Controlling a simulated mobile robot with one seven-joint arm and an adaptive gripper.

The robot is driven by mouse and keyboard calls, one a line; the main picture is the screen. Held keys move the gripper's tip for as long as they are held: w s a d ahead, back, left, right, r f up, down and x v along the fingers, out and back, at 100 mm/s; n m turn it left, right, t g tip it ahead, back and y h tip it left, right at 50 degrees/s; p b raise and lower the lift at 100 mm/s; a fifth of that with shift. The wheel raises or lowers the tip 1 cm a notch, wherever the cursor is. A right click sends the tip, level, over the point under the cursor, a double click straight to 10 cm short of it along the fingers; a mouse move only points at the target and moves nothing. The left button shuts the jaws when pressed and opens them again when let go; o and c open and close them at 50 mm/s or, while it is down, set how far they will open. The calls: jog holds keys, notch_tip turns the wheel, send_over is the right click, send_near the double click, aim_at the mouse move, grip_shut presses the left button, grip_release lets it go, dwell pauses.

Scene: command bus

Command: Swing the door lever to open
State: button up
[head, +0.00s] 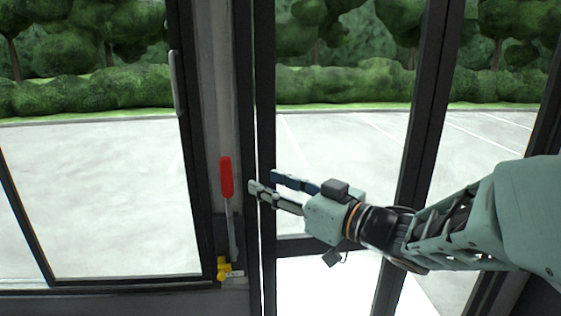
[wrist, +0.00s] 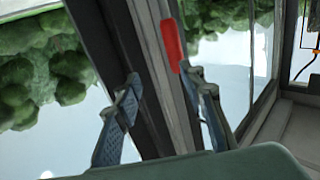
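The door lever (head: 227,178) has a red grip on a thin grey shaft and stands upright on the pillar left of the door. Its base is a yellow bracket (head: 224,269). My gripper (head: 262,181) is open, just right of the lever's red grip and apart from it in the head view, with its fingers pointing left. In the wrist view, the red grip (wrist: 171,44) shows beyond my open fingers (wrist: 165,88), nearer the right finger. Nothing is between the fingers. The lever's lower shaft is hidden in the wrist view.
The glazed door (head: 412,150) with dark frames stands behind my arm. A large window (head: 100,190) is left of the lever, with a grey handrail (head: 177,84) at its edge. A ledge (wrist: 296,130) shows at right in the wrist view.

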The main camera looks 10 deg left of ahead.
aim_at(230, 175)
jog(key=shift+n+g, duration=0.3)
jog(key=shift+g, duration=0.1)
jog(key=x, duration=0.3)
jog(key=s+p+x, duration=0.1)
jog(key=x, duration=0.3)
jog(key=s+a+x, duration=0.1)
jog(key=x, duration=0.3)
jog(key=shift+w+a, duration=0.1)
jog(key=shift+a, duration=0.1)
grip_shut()
